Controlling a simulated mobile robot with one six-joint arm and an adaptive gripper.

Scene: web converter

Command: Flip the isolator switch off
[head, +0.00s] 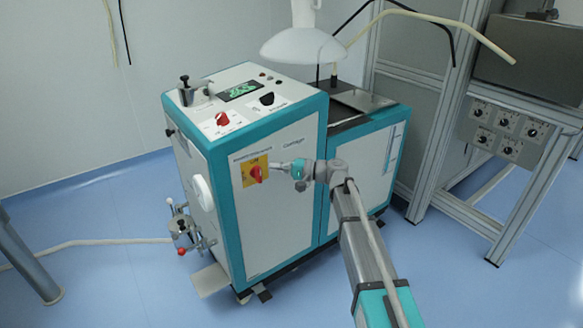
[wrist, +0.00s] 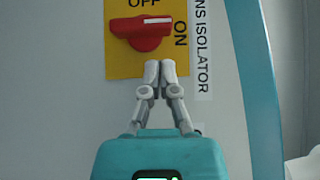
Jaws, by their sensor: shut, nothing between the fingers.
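The isolator switch is a red rotary knob (wrist: 138,32) on a yellow plate (wrist: 118,66), on the pale front panel of the machine. Its handle lies horizontal in the wrist view, and its white mark points right, towards ON. OFF is printed above the knob. In the head view the red knob (head: 257,173) sits on the yellow plate (head: 247,164) at the upper left of the front panel. My gripper (wrist: 158,68) is shut and empty, its fingertips just below the knob's right part. In the head view my gripper (head: 274,166) reaches the plate from the right. I cannot tell whether it touches.
The teal and white machine cabinet (head: 278,225) has another red knob (head: 222,118) and a black knob (head: 267,98) on top. A white lamp-like hood (head: 303,46) hangs above. A metal frame with a dial panel (head: 503,130) stands at right. Blue floor is free in front.

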